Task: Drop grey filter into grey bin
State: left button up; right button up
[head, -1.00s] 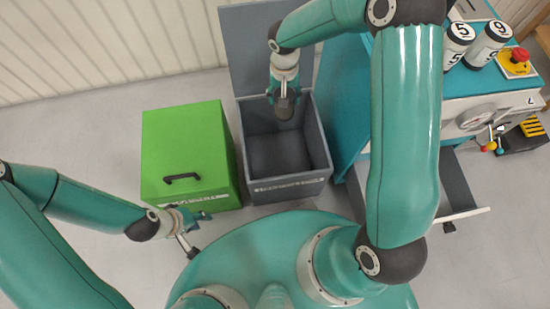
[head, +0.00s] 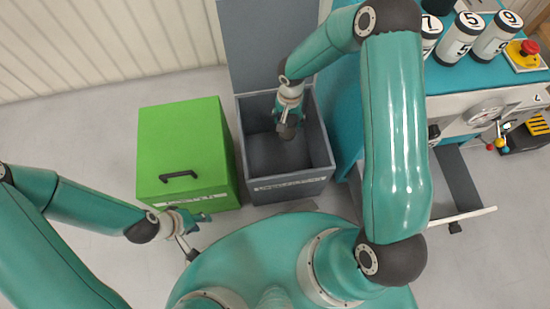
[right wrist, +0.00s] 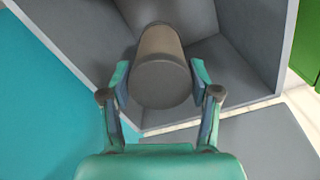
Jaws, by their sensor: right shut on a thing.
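The grey bin (head: 290,187) stands open in the middle of the head view, its lid raised at the back. My right gripper (head: 287,122) is over the bin's opening, pointing down. It is shut on the grey filter (right wrist: 160,68), a dark grey cylinder, which sits between both fingers in the right wrist view. The bin's inner walls (right wrist: 235,62) show around and behind the filter. In the head view the filter is mostly hidden by the gripper. My left gripper (head: 198,236) is empty, in front of the green bin, with its fingers apart.
A closed green bin (head: 180,140) with a black handle stands left of the grey bin. On the right is a teal workbench (head: 450,80) with numbered cylinders, a red button and an open drawer (head: 462,190). Floor shows in front of the wall.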

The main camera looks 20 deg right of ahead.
jog(key=o, duration=1.3)
jog(key=shift+o, duration=0.2)
jog(key=shift+r, duration=0.1)
notch_tip(320, 180, up, 12)
